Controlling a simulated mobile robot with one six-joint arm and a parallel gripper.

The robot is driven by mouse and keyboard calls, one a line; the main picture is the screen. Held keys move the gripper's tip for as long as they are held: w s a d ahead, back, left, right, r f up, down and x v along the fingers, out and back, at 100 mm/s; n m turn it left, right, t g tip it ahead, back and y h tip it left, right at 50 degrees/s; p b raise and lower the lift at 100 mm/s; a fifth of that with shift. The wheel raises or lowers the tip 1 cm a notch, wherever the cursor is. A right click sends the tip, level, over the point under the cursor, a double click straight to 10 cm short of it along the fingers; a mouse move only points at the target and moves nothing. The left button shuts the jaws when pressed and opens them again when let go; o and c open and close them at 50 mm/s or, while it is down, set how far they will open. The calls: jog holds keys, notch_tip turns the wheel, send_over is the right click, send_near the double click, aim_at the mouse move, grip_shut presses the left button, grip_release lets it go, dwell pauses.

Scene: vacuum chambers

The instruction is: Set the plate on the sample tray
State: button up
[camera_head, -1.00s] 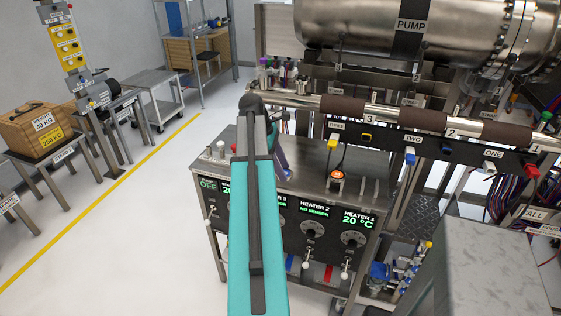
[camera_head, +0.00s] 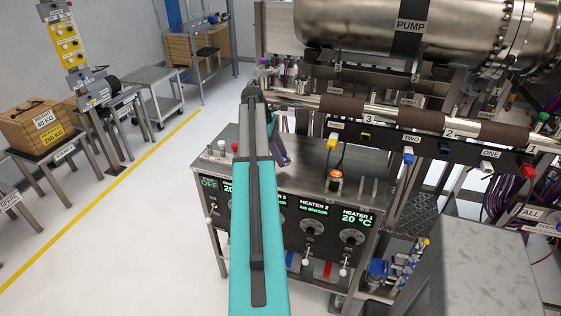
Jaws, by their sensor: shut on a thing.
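My teal arm rises from the bottom middle of the head view to a dark joint at its far end, over the heater bench (camera_head: 358,181). The gripper's fingers and whatever they hold are hidden behind the arm. A dark purplish piece shows just right of the arm's far end; I cannot tell what part it is. I cannot make out the plate or the sample tray.
A steel pipe with brown sleeves (camera_head: 414,119) and the large pump cylinder (camera_head: 375,30) stand behind the bench. A grey block (camera_head: 480,270) fills the lower right. A wooden crate (camera_head: 32,122) sits at left. Open floor (camera_head: 120,245) lies left of the bench.

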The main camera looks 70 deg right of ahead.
jog(key=shift+f+p, duration=0.75)
jog(key=shift+f, duration=0.95)
jog(key=shift+f, duration=0.15)
jog(key=o, duration=1.4)
jog(key=shift+c, duration=0.2)
jog(key=b+v, duration=0.3)
jog(key=v, duration=0.9)
